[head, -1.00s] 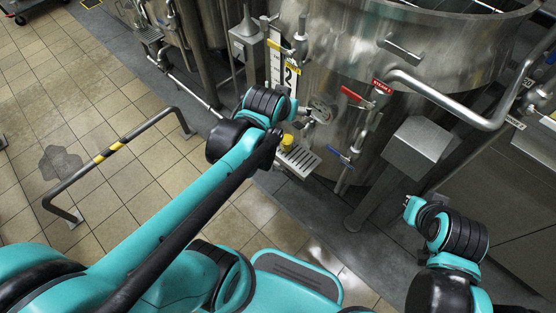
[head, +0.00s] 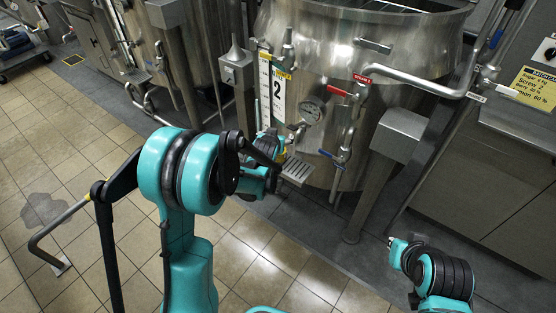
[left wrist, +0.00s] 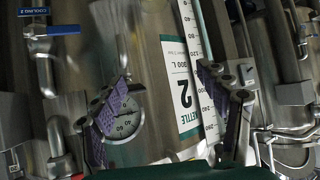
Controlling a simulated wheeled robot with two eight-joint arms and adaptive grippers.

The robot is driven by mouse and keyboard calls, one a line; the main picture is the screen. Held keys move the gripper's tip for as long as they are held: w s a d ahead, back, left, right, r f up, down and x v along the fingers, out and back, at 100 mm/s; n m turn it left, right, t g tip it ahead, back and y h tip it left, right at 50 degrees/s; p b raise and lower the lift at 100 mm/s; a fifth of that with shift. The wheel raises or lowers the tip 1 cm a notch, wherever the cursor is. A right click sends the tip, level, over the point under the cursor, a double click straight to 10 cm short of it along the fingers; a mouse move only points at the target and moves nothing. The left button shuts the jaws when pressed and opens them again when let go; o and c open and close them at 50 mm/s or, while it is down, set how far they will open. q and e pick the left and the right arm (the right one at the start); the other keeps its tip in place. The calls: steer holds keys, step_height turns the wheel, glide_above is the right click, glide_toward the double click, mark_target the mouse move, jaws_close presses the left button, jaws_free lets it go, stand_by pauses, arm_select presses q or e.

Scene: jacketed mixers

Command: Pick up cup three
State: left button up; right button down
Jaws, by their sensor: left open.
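No cup marked three can be made out now. In the head view a small yellow patch (head: 289,139) shows beside my left arm, above the slatted drip tray (head: 296,170) at the kettle's front. I cannot tell whether it is a cup. My right gripper is not in view.
A pressure gauge (head: 312,110), a red-handled valve (head: 341,92) and a blue-handled valve (head: 328,154) stick out from the kettle. A steel box on a post (head: 398,133) stands right of them. A floor rail (head: 55,228) is at left. Tiled floor is open between.

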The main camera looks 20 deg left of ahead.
arm_select(q)
steer(key=w+f, duration=0.2)
steer(key=f, duration=0.4)
steer(key=w+a+f+t, duration=0.1)
steer(key=w+f, duration=0.2)
steer(key=f, duration=0.4)
steer(key=w+f+t+p, duration=0.1)
steer(key=w+f, duration=0.2)
steer(key=f, duration=0.3)
steer(key=shift+a+f, duration=0.15)
steer(key=shift+a, duration=0.1)
steer(key=b+x, duration=0.1)
steer(key=x, duration=0.1)
steer(key=f+b+x, duration=0.1)
steer(key=x, duration=0.2)
steer(key=shift+a, duration=0.1)
steer(key=shift+w+f, duration=0.15)
steer(key=shift+w, duration=0.4)
steer(key=c, duration=1.2)
